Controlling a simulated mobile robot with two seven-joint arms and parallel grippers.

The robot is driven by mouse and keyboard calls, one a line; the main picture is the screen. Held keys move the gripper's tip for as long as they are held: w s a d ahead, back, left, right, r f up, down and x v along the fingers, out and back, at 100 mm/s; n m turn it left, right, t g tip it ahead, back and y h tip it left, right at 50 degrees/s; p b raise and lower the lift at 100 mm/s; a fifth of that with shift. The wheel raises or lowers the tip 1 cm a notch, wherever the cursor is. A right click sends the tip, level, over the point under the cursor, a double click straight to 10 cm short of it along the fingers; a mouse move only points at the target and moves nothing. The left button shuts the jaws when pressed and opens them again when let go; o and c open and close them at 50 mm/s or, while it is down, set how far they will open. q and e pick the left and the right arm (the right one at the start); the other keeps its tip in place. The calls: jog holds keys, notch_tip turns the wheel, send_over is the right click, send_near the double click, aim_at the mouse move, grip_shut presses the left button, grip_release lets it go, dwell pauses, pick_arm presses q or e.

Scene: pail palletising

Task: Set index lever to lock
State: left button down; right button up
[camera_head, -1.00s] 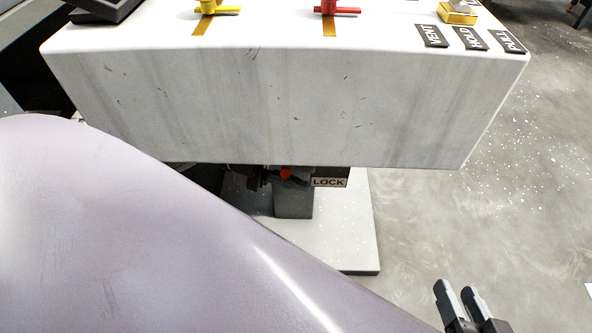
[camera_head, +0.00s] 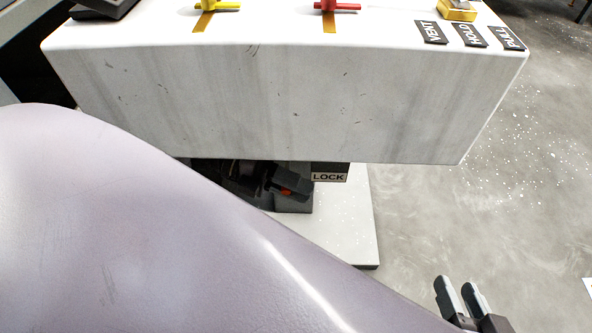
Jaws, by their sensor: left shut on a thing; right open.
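My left gripper (camera_head: 283,184) is shut on the lever at this knob. Its dark fingers cover most of the lever, and the lever's shaft is hidden. My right gripper (camera_head: 462,297) is open and empty over the floor at the bottom right.
The white cabinet (camera_head: 270,105) overhangs the lever. My large arm link blocks the lower left. A pale base plate (camera_head: 345,225) lies below.

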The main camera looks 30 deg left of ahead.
pick_arm(q)
jog(key=shift+w+a+f+m+t+y+b, duration=0.1)
jog(key=shift+w+a+f+m+t+y, duration=0.15)
jog(key=shift+f+m, duration=0.35)
jog(key=shift+w+f+m+t+y+b, duration=0.1)
jog(key=shift+f+m+t+y, duration=0.25)
jog(key=shift+m, duration=0.3)
jog(key=shift+w+a+f+m+t+y+b, duration=0.1)
jog(key=shift+w+a+f+m+t+y, duration=0.15)
jog(key=shift+f+m, duration=0.35)
pick_arm(e)
jog(key=shift+w+a, duration=0.15)
jog(key=shift+a, duration=0.1)
jog(key=shift+y, duration=0.4)
pick_arm(q)
jog(key=c, duration=1.1)
grip_release()
jog(key=shift+o, duration=0.2)
jog(key=shift+d, duration=0.1)
jog(key=shift+s, duration=0.1)
jog(key=p+v, duration=0.1)
jog(key=v, duration=0.6)
jog(key=shift+p, duration=0.35)
pick_arm(e)
jog(key=shift+s+d+h, duration=0.3)
jog(key=shift+d+h, duration=0.3)
